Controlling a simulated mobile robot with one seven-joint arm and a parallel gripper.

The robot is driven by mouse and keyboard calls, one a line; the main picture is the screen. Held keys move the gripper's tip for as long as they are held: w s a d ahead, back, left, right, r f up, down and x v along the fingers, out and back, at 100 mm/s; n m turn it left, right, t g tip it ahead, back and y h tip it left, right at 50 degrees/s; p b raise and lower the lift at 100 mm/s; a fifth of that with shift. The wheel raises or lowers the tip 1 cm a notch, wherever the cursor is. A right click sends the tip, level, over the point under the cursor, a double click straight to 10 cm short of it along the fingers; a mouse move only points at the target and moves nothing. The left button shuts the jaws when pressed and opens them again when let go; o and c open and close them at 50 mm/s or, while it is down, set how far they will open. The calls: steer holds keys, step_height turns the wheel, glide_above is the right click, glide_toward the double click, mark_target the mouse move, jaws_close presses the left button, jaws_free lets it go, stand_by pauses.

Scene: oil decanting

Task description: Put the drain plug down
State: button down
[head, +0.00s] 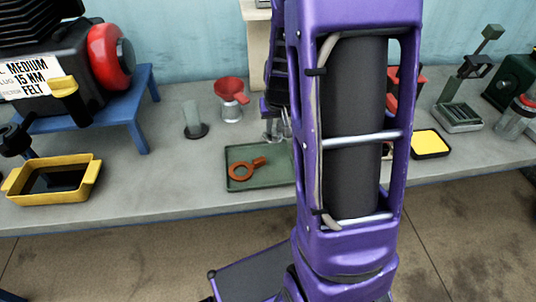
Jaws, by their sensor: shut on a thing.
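My gripper (276,128) shows only in part above the back right of the green tray (240,151), left of my purple arm. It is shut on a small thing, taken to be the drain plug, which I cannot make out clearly. My arm hides the right end of the tray. An orange ring-shaped wrench (247,168) lies on the tray, below and to the left of my gripper.
A yellow pan (53,181) of dark liquid stands at the bench's left front, near a blue stand (140,117) carrying a black machine. A red funnel (231,91), a grey cylinder on a dark base (194,120) and a yellow-topped black tray (430,144) stand on the grey bench.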

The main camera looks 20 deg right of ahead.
steer(key=shift+f+b, duration=0.75)
steer(key=shift+f, duration=2.7)
steer(key=shift+f, duration=0.1)
steer(key=shift+f, duration=0.15)
steer(key=c, duration=0.8)
jaws_free()
steer(key=shift+r, duration=0.45)
steer(key=p+v, duration=0.3)
steer(key=v, duration=0.8)
steer(key=shift+r+p, duration=0.3)
steer(key=shift+p, duration=0.05)
